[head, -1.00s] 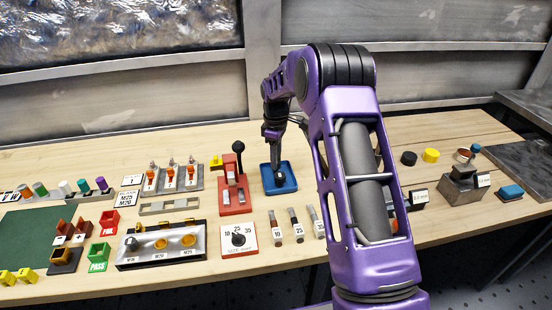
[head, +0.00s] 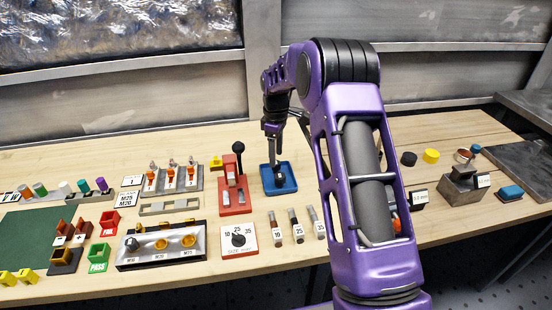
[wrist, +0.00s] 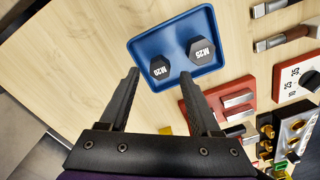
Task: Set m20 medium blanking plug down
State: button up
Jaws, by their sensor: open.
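The M20 blanking plug (wrist: 160,68), a black hexagonal piece with white lettering, lies face up in the blue tray (wrist: 142,46). A larger black plug marked M25 (wrist: 200,50) lies beside it, apart from it, in the same tray. In the head view the blue tray (head: 291,186) stands near the middle of the bench, with dark plugs in it that I cannot tell apart. My gripper (wrist: 160,75) is open and empty, its fingers apart on either side of the M20 plug's outline in the wrist view. In the head view my gripper (head: 273,162) hangs above the tray.
A red lever press (head: 232,190) stands just left of the tray. A dial card (head: 238,239) and several marked tools (head: 297,226) lie in front. A metal fixture (head: 160,245) is at front left. Bare wood lies behind the tray.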

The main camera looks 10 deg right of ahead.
notch_tip(320, 180, up, 10)
dwell(0.3)
jog(key=shift+f, duration=0.1)
